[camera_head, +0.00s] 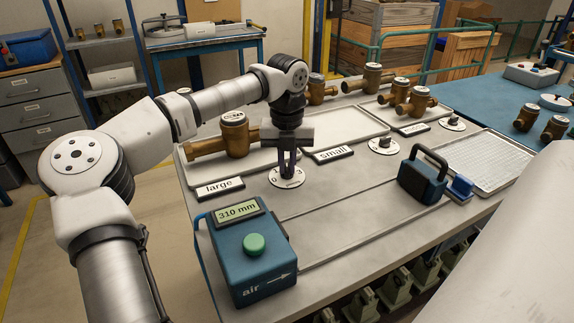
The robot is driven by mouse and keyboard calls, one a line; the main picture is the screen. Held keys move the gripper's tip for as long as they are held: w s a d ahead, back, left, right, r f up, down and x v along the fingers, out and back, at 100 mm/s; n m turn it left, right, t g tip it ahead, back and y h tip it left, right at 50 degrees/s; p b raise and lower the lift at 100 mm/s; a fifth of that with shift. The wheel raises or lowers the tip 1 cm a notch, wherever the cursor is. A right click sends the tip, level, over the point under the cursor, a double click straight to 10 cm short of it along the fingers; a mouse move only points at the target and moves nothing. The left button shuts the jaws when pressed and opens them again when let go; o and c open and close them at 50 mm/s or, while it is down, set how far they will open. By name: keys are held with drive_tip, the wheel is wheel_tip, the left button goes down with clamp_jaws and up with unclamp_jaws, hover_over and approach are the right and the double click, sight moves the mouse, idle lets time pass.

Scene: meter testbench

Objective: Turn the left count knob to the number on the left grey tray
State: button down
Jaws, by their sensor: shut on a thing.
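The left grey tray (260,158), behind the "large" label (219,187), holds a large brass meter (235,135); part of the tray is hidden behind my arm. The left count knob sits on a round white dial (299,180) in front of this tray. A "0" shows on the dial's left side; the other marks are too small or hidden. My gripper (288,172) points straight down over the dial, its dark fingers shut on the left count knob. The fingers mostly hide the knob, so its pointer direction cannot be told.
The middle tray (345,127) by the "small" label (334,154) looks empty. Two other knobs (384,145) (453,123) stand to the right. A blue air box (245,260) reading "310 mm" stands in front, and a dark-blue handled device (423,178) at right.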

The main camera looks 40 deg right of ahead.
sight(288, 167)
drive_tip(key=n+b, duration=0.1)
drive_tip(key=n, duration=0.4)
drive_tip(key=shift+f+n, duration=0.1)
drive_tip(key=shift+n, duration=0.2)
drive_tip(key=n+b, duration=0.1)
drive_tip(key=n, duration=0.4)
drive_tip(key=shift+b, duration=0.35)
drive_tip(key=shift+n, duration=0.3)
drive_tip(key=c, duration=1.5)
unclamp_jaws()
wheel_tip(288, 167, up, 14)
drive_tip(key=shift+f, duration=0.1)
